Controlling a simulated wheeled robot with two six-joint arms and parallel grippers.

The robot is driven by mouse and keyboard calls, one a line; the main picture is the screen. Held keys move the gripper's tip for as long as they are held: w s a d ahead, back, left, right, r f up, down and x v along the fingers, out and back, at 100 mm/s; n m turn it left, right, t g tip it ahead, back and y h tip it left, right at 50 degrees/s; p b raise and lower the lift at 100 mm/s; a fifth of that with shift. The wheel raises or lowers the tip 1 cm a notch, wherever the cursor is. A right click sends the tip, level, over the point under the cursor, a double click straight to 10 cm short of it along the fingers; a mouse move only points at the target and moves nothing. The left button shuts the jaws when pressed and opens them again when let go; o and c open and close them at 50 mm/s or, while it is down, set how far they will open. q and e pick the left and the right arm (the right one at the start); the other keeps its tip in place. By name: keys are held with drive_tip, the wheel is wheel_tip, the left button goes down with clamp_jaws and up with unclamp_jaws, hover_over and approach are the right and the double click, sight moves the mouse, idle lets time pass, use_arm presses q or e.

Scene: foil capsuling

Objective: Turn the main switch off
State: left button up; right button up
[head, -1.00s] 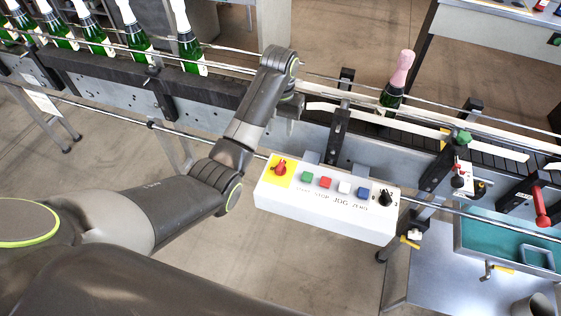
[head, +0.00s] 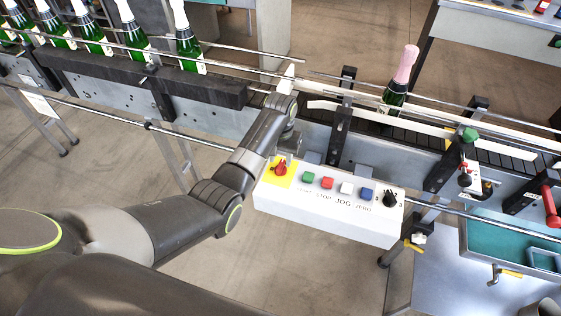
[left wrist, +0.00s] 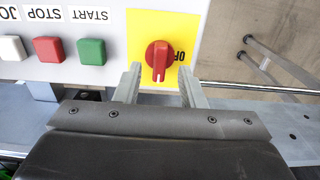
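The main switch (head: 280,168) is a red rotary knob on a yellow plate at the left end of the white control box. In the left wrist view the red knob (left wrist: 158,60) stands between the two finger tips, with part of the label "OF" showing beside it. My left gripper (left wrist: 160,82) is open, its fingers on either side of the knob's lower part with visible gaps. In the head view the left gripper (head: 287,150) is just behind the switch, partly hidden by its own wrist.
The control box (head: 325,222) also carries green, red, white and blue buttons and a black knob (head: 390,199). Behind it runs a conveyor with guide rails and a pink-foiled bottle (head: 400,80). Several green bottles stand at the upper left.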

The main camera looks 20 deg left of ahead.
sight(281, 165)
use_arm(q)
drive_tip(key=shift+f, duration=1.55)
clamp_jaws()
